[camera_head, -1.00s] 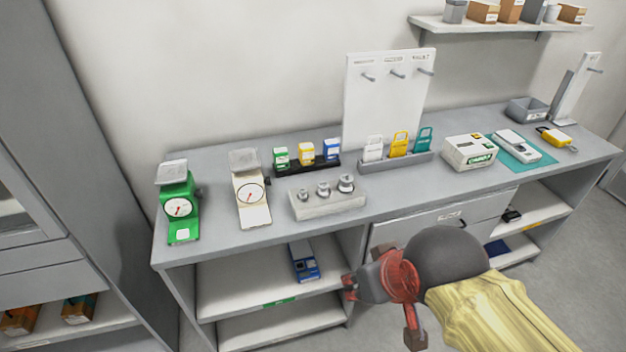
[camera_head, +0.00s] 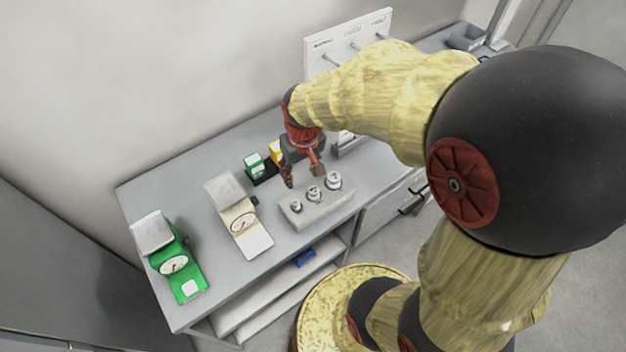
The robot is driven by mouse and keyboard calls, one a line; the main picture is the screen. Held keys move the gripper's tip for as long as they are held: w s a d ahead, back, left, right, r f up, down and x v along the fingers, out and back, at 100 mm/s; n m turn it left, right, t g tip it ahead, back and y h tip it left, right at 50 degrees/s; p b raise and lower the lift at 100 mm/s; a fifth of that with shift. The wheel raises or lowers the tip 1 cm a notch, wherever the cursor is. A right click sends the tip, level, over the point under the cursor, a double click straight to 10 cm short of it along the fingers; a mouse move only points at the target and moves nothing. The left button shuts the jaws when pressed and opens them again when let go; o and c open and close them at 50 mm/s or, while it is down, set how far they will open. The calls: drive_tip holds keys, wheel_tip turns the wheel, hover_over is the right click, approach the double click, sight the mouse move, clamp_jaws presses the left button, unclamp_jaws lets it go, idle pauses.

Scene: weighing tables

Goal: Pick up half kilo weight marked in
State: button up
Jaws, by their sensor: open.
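Three metal knobbed weights stand in a row on a pale block on the table: a small one (camera_head: 297,206), a middle one (camera_head: 315,194) and a larger one (camera_head: 334,181). Their markings are too small to read, so I cannot tell which is the half kilo. The pale block (camera_head: 322,212) carries them near the table's front edge. My gripper (camera_head: 303,177) is open and empty, its fingers pointing down, above and just behind the weights. It appears apart from them, but its exact height is unclear.
A cream dial scale (camera_head: 240,222) and a green dial scale (camera_head: 173,265) stand to the left. A green box (camera_head: 254,164) and a yellow box (camera_head: 276,152) sit behind, partly hidden. My arm covers the table's right part.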

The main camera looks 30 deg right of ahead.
sight(314, 190)
drive_tip(key=d+f+g+p, duration=0.1)
drive_tip(key=d+f+p, duration=0.1)
drive_tip(key=p, duration=0.1)
drive_tip(key=d+f+g+p, duration=0.1)
drive_tip(key=d+f+p, duration=0.1)
drive_tip(key=p, duration=0.1)
drive_tip(key=shift+w+m+p, duration=0.2)
drive_tip(key=shift+m+p, duration=0.2)
drive_tip(key=f, duration=0.8)
drive_tip(key=shift+w+d+f, duration=0.1)
drive_tip(key=shift+d+f, duration=0.2)
drive_tip(key=c, duration=0.3)
clamp_jaws()
